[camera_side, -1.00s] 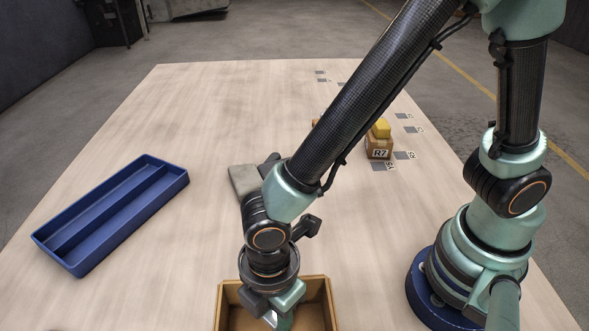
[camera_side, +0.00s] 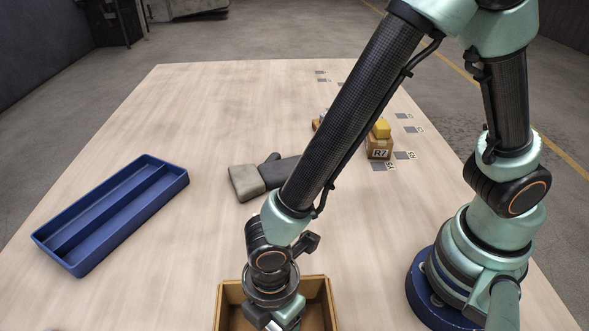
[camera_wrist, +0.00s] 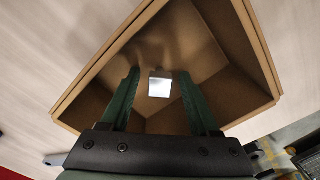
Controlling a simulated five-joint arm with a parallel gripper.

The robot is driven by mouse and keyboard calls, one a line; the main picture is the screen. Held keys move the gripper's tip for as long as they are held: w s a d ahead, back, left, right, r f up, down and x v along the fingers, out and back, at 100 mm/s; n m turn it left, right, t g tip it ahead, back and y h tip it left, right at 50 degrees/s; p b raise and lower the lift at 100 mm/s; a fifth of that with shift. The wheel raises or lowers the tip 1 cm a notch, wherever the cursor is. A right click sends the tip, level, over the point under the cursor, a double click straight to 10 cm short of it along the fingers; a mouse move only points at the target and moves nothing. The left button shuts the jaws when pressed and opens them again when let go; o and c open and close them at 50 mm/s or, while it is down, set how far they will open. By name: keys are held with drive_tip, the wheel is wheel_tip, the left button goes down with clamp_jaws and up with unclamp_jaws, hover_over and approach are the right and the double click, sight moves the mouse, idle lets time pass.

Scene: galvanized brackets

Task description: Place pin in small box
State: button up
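A brown open-topped box (camera_side: 326,294) stands at the near edge of the side view, cut off by the frame; the wrist view shows its wall (camera_wrist: 92,82) and inside. My gripper (camera_wrist: 158,76) points down into the box. Its two green fingers stand apart. Between them is a small bright metallic piece (camera_wrist: 159,87), with a visible gap to each finger. It appears to be inside the box; whether it is the pin, and whether it rests on the floor, I cannot tell. In the side view my gripper (camera_side: 286,318) hides much of the box's inside.
A blue divided tray (camera_side: 112,214) lies at left. Grey gloves (camera_side: 262,176) lie behind my arm, partly hidden. A small carton marked R7 (camera_side: 379,149) with a yellow block (camera_side: 381,129) on top stands at right, near grey floor-like tags (camera_side: 384,166).

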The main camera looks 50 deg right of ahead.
drive_tip(key=shift+r, duration=0.15)
wheel_tip(320, 180, up, 12)
drive_tip(key=w+d+r+m+t+y, duration=0.1)
drive_tip(key=w+d+r+m, duration=0.25)
drive_tip(key=d, duration=0.25)
drive_tip(key=w+d+r+m+t, duration=0.1)
drive_tip(key=w+d+r+m, duration=0.2)
drive_tip(key=w+d+m, duration=0.2)
drive_tip(key=d+r+m+t, duration=0.1)
drive_tip(key=d+m, duration=0.3)
drive_tip(key=d, duration=0.4)
drive_tip(key=d+r+m+t+h, duration=0.1)
drive_tip(key=d+r+m+t, duration=0.1)
drive_tip(key=d+m, duration=0.3)
drive_tip(key=shift+w+d+r+t, duration=0.4)
drive_tip(key=shift+d+r, duration=0.4)
drive_tip(key=shift+d, duration=0.65)
drive_tip(key=shift+m, duration=0.25)
